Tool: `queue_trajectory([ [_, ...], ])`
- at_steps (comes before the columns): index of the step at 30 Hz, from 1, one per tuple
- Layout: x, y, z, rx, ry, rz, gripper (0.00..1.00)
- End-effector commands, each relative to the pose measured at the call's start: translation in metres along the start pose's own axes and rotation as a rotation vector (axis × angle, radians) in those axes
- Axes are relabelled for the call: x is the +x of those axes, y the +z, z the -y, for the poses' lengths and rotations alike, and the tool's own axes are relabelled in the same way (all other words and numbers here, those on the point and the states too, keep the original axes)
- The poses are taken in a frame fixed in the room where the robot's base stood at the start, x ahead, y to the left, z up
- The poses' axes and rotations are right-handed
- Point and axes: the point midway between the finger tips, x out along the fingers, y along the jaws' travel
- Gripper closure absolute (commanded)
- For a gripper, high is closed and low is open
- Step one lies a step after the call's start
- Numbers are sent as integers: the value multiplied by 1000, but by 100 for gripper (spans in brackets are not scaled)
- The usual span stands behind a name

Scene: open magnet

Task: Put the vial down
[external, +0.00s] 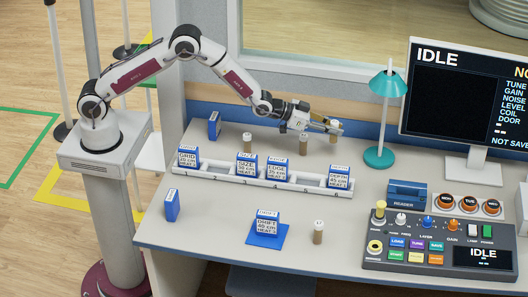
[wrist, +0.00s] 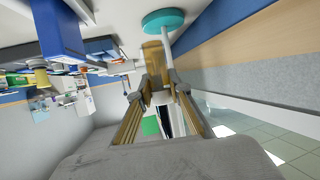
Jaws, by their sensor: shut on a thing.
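My gripper (external: 328,128) is over the back of the desk, left of the teal lamp, its fingers pointing right. It is shut on a brown vial (external: 334,137) with a white cap, held roughly upright. In the wrist view, the vial (wrist: 153,58) shows between the fingertips (wrist: 156,80). I cannot tell whether its base touches the desk. Other similar vials stand upright on the desk: one behind the rack (external: 247,141), one just left of the held vial (external: 303,146), and one near the front (external: 319,236).
A white rack (external: 215,171) holds several blue labelled blocks just in front of my gripper. The teal lamp (external: 379,156) stands close on the right. A blue block sits on a blue mat (external: 267,239). A control panel (external: 420,258), reader (external: 407,195) and monitor (external: 455,100) fill the right.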

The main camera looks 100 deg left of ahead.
Motion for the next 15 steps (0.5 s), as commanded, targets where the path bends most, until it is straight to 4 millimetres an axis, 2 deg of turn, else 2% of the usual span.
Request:
queue_trajectory([
  [10, 0, 0, 0, 0, 0, 0, 100],
  [15, 4, 9, 0, 0, 0, 2, 100],
])
